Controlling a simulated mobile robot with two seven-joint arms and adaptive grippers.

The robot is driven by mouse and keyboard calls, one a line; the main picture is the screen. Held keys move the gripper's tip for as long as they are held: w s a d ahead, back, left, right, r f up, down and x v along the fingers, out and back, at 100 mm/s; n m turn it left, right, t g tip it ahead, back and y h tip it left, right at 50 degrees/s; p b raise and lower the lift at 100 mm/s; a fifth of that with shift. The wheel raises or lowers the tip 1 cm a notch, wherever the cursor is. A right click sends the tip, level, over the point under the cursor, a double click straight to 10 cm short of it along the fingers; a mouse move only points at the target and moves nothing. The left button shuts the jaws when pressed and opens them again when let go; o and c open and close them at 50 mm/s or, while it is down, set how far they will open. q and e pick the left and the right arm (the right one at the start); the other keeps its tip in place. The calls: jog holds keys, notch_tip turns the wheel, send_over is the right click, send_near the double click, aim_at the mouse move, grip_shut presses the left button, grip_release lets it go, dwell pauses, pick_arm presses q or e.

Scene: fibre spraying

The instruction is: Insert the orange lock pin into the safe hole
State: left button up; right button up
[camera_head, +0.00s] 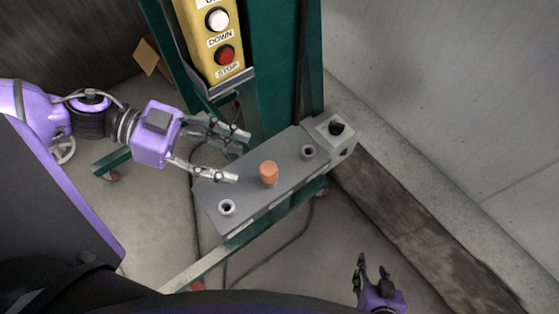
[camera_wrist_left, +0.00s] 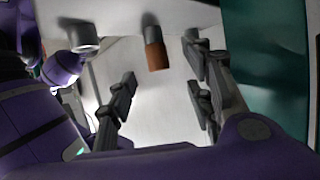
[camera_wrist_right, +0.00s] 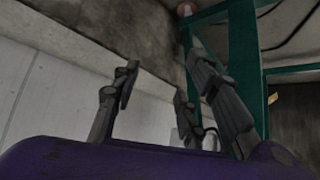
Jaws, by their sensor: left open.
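The orange lock pin (camera_head: 268,172) stands upright in the middle of a grey panel (camera_head: 245,186). It also shows in the left wrist view (camera_wrist_left: 157,56), seated in a grey collar. An empty round socket (camera_head: 227,207) is at its lower left and another (camera_head: 308,152) at its upper right; I cannot read which one is the safe hole. My left gripper (camera_head: 238,156) is open and empty, its fingers pointing at the pin, a little left of it and apart from it. My right gripper (camera_head: 371,268) is open and empty, low and away from the panel.
A black knob (camera_head: 336,128) sits at the panel's right end. A yellow button box (camera_head: 212,40) with white and red buttons is mounted above on a green frame (camera_head: 270,60). A concrete wall (camera_head: 450,90) is at the right.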

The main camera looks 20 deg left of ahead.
aim_at(261, 171)
pick_arm(q)
jog(key=shift+s+d+f+b, duration=0.2)
jog(key=shift+d+f+b, duration=0.35)
jog(key=shift+d, duration=0.45)
jog(key=x, duration=0.4)
jog(key=shift+w+a, duration=0.1)
jog(key=shift+d+f, duration=0.2)
jog(key=shift+d, duration=0.25)
pick_arm(e)
jog(key=shift+s+a+f, duration=0.1)
jog(key=shift+s+f, duration=0.4)
jog(key=shift+f, duration=0.3)
pick_arm(q)
jog(key=c, duration=0.6)
grip_shut()
pick_arm(e)
jog(key=shift+s+f, duration=0.15)
jog(key=shift+s, duration=0.15)
